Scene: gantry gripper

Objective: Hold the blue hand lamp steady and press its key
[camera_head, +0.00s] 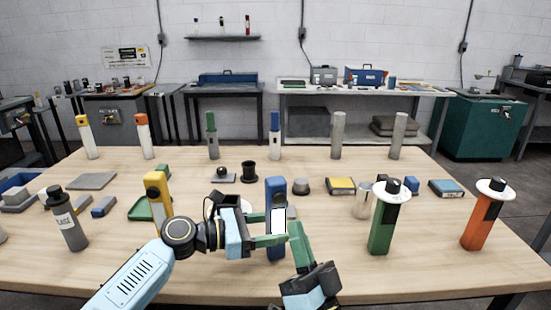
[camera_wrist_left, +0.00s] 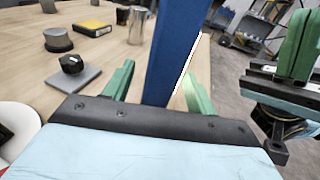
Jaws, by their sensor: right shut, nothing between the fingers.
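The blue hand lamp (camera_head: 275,190) stands upright near the table's front edge, with a white panel on its front. Its blue body (camera_wrist_left: 175,50) also fills the middle of the left wrist view. My left gripper (camera_head: 270,229) reaches in from the left with its green fingers on either side of the lamp. In the left wrist view these fingers (camera_wrist_left: 158,88) stand apart, with a gap on the lamp's left side. My right gripper (camera_head: 296,232) is shut and empty, just right of the lamp; its green fingers show at the wrist view's right edge. I cannot make out the key.
A yellow hand lamp (camera_head: 156,190) stands left, behind my left arm. Green (camera_head: 381,225) and orange (camera_head: 478,222) lamps with white discs stand right. Bare table lies between the lamps on the right.

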